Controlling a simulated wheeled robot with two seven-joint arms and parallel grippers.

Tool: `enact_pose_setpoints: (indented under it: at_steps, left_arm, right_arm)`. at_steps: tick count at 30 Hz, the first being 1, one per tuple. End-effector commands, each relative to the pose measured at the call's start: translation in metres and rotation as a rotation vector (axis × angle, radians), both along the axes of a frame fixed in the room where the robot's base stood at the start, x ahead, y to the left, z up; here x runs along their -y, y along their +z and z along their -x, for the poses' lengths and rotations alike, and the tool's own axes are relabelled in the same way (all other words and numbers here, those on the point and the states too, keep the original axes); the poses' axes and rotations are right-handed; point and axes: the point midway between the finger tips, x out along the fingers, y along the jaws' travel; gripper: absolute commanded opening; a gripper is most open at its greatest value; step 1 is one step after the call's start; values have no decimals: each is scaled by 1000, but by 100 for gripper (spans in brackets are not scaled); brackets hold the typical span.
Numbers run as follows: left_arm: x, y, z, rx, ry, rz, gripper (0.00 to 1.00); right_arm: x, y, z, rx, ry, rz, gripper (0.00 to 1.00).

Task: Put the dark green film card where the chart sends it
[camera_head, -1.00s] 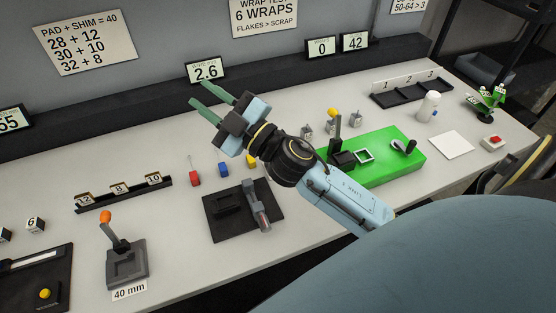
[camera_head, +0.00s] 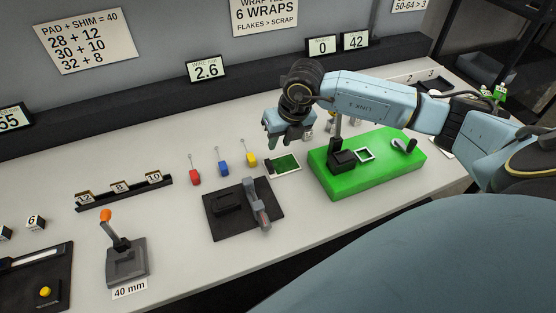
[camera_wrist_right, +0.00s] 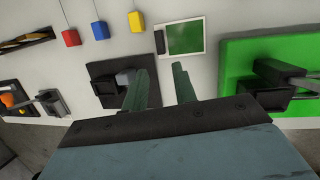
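The dark green film card (camera_head: 285,164) lies on the bench in a pale frame, left of the bright green block. In the right wrist view the card (camera_wrist_right: 185,38) lies beyond my fingertips, with a small dark piece at its left edge. My right gripper (camera_head: 283,141) points down above and just behind the card; its fingers (camera_wrist_right: 160,68) are apart and empty. The chart (camera_head: 408,5) is cut off at the top; "50-64 > 3" is readable. The numbered tray (camera_head: 432,86) is partly behind my right arm; 2 and 3 show. My left gripper is out of view.
The green block (camera_head: 325,178) carries a lever press and a small white frame. A black fixture (camera_head: 230,222) stands in front of the card. Red, blue and yellow tags (camera_head: 223,169) lie to the left. Displays read 2.6 (camera_head: 206,69), 0 (camera_head: 321,46) and 42 (camera_head: 355,41).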

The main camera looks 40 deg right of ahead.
Motion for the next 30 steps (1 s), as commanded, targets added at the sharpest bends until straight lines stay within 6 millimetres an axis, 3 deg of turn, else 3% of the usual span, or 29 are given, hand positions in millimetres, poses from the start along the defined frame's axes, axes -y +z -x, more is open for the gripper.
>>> enact_pose_setpoints:
  at_steps: [3,9,16,24,30]
  left_arm:
    - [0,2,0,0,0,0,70]
    - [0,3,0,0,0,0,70]
    - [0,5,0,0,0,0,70]
    - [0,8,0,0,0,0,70]
    - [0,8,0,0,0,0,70]
  right_arm:
    - [-4,-25,-6,-4,0,-4,28]
    - [-7,-54,-14,-2,1,-4,28]
    - [-7,-68,-18,-3,2,-5,28]
    - [-8,-103,-29,-2,2,-7,28]
    - [-9,-111,-31,1,4,-6,28]
